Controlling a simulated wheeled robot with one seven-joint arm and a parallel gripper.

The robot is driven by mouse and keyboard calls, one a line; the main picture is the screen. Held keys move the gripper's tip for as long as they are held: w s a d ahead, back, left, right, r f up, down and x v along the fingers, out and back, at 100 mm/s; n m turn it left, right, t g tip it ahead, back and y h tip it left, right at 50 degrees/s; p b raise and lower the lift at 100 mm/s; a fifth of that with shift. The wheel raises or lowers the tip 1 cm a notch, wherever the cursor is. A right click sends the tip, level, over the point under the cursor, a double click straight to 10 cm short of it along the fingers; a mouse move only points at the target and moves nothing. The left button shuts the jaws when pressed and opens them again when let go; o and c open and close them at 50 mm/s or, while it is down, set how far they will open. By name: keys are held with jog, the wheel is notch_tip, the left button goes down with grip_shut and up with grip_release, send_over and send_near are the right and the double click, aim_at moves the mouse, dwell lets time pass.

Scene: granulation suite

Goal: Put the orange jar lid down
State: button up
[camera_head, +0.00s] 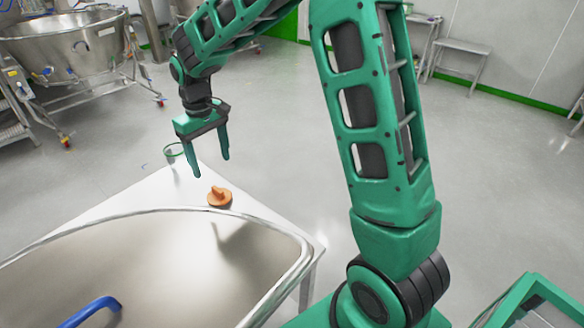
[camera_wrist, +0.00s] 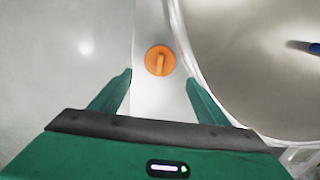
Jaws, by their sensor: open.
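The orange jar lid (camera_head: 219,197) lies on the white table (camera_head: 130,198), with its raised grip facing up. It also shows in the wrist view (camera_wrist: 160,60), beyond and between my fingertips. My gripper (camera_head: 211,168) is open and empty above the table, apart from the lid. Both fingers also show in the wrist view (camera_wrist: 160,78), with nothing between them.
A large steel basin (camera_head: 150,262) with a blue handle (camera_head: 92,312) takes up the near side of the table. A clear jar (camera_head: 174,152) stands at the table's far edge, behind my gripper. A steel vessel (camera_head: 65,45) stands at the back left.

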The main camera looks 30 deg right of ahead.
jog(key=s+d+r+m, duration=0.3)
jog(key=s+d+r, duration=0.1)
jog(key=s+d, duration=0.65)
jog(key=s+d+r+m, duration=0.3)
jog(key=s+d+r, duration=0.1)
jog(key=s+d, duration=0.65)
jog(key=s+d+f+m, duration=0.1)
jog(key=s, duration=0.6)
jog(key=s+d+m, duration=0.1)
jog(key=s+m, duration=0.1)
jog(key=s, duration=0.5)
jog(key=shift+d+f+m, duration=0.3)
jog(key=shift+d+f, duration=0.05)
jog(key=shift+f, duration=0.05)
jog(key=o, duration=0.3)
jog(key=shift+s+f, duration=0.1)
jog(key=shift+s, duration=0.35)
